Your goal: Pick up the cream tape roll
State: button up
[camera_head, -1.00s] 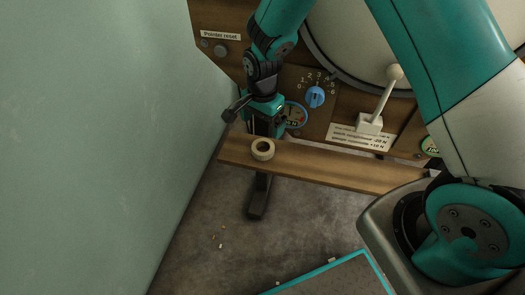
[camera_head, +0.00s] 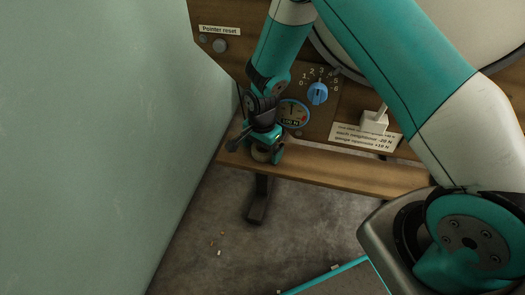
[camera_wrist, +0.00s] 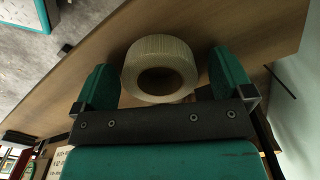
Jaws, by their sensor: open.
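The cream tape roll (camera_wrist: 160,53) lies flat on a wooden shelf (camera_wrist: 255,30), its hole facing up. In the wrist view it sits between the two teal fingers of my gripper (camera_wrist: 160,82), which is open, one finger on each side of it. I cannot tell whether either finger touches the roll. In the head view my gripper (camera_head: 262,148) is down at the left end of the shelf (camera_head: 340,170) and hides most of the roll (camera_head: 261,154).
Behind the shelf stands a wooden panel with a blue knob (camera_head: 317,93), a round gauge (camera_head: 293,112), a white lever base (camera_head: 374,121) and a printed label (camera_head: 364,136). A pale green wall (camera_head: 100,140) is close on the left. The shelf's right part is clear.

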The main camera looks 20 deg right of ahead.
jog(key=c, duration=1)
jog(key=shift+r, duration=0.1)
jog(key=shift+c, duration=0.2)
